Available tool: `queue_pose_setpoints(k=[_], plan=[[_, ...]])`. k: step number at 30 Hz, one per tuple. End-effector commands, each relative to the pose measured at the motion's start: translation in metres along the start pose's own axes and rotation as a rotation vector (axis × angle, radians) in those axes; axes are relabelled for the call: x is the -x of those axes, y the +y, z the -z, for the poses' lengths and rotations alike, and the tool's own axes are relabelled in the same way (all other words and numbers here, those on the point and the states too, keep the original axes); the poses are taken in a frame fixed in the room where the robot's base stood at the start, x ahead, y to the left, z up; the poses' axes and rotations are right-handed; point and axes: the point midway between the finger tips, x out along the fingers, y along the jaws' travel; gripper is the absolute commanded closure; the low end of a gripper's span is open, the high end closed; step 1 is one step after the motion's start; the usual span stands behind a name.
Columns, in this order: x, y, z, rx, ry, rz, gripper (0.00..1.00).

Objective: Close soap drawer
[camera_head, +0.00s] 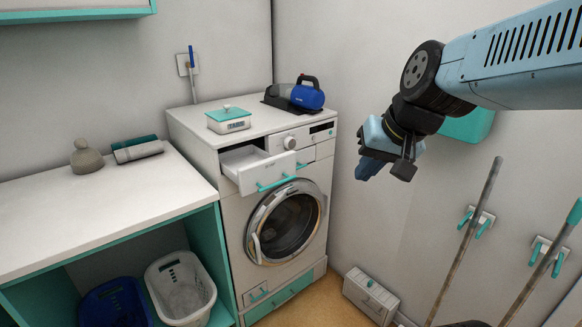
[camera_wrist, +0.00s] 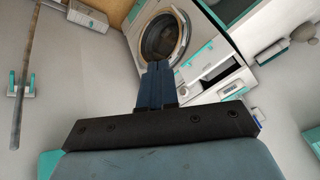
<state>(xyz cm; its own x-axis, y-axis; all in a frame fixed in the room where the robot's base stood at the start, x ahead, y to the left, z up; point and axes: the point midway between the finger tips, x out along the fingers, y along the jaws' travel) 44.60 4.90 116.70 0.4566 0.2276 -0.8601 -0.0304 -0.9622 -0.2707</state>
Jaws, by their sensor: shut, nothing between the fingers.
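The soap drawer (camera_head: 245,170) is a white drawer at the upper left of the washing machine front (camera_head: 235,210). It is pulled out, with its inside open to view from above and a teal bar handle (camera_head: 276,184) on its front panel. My gripper (camera_head: 367,168) is in the air to the right of the drawer, clearly apart from it. Its blue fingers are shut together and empty, as the wrist view (camera_wrist: 158,70) also shows. In the wrist view the machine's round door (camera_wrist: 160,38) lies beyond the fingertips, and the fingers cover part of the machine front.
A green-lidded scale-like box (camera_head: 228,121) and a blue appliance (camera_head: 307,96) stand on the machine. A counter (camera_head: 90,210) adjoins it at left, with laundry baskets (camera_head: 180,285) below. Poles (camera_head: 465,240) hang at the right wall. A white box (camera_head: 370,295) sits on the floor.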

Motion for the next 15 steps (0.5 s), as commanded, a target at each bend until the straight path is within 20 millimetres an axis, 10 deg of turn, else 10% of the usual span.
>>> queue_pose_setpoints(k=[15], plan=[[-0.123, -0.043, 0.115, -0.572, 0.022, 0.306, 1.00]])
